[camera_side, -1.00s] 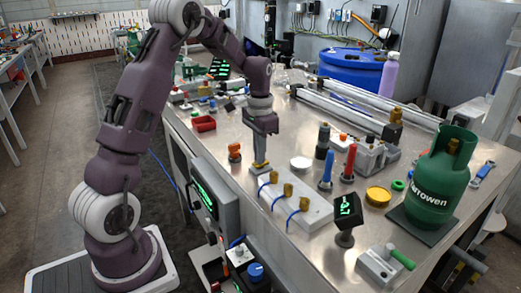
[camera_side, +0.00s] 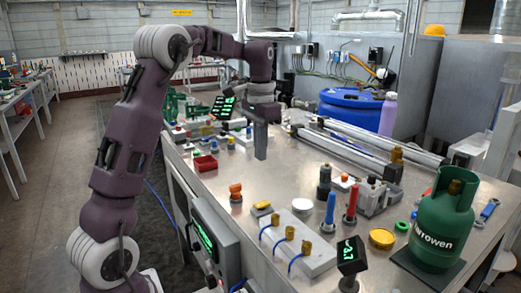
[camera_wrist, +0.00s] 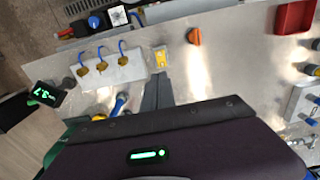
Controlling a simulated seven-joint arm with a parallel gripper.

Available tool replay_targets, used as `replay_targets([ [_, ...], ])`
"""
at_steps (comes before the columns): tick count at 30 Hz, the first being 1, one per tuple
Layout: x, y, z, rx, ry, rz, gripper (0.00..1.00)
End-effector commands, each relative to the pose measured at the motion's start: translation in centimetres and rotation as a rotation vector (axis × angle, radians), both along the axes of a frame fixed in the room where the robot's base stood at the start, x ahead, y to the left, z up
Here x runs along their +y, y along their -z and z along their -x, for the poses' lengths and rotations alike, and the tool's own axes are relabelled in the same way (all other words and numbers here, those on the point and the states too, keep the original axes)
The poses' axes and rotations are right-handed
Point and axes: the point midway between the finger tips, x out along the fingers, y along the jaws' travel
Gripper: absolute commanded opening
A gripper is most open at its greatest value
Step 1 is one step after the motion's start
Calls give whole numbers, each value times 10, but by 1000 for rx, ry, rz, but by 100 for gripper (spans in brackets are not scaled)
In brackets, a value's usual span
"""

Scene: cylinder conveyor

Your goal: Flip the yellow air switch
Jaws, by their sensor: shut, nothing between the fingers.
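A small yellow switch (camera_side: 262,208) lies on the metal table near its front left edge, just behind a white block (camera_side: 305,243) with brass fittings and blue hoses. It also shows in the wrist view (camera_wrist: 161,57), beside the white block (camera_wrist: 117,70). I cannot tell which way the switch is set. My gripper (camera_side: 260,157) is shut and empty, pointing down, well above the table and apart from the switch. In the wrist view my shut fingers (camera_wrist: 157,80) point toward the switch.
An orange knob (camera_side: 236,192) stands close to the switch, with a red tray (camera_side: 205,164) farther back.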

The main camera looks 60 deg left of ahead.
Motion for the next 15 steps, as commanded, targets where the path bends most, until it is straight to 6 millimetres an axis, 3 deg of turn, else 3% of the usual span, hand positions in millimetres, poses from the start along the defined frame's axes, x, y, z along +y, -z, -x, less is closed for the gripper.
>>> replay_targets([
  [7, -2, -1, -15, -15, 3, -2, 0],
  [15, -2, 3, -14, -14, 1, -1, 0],
])
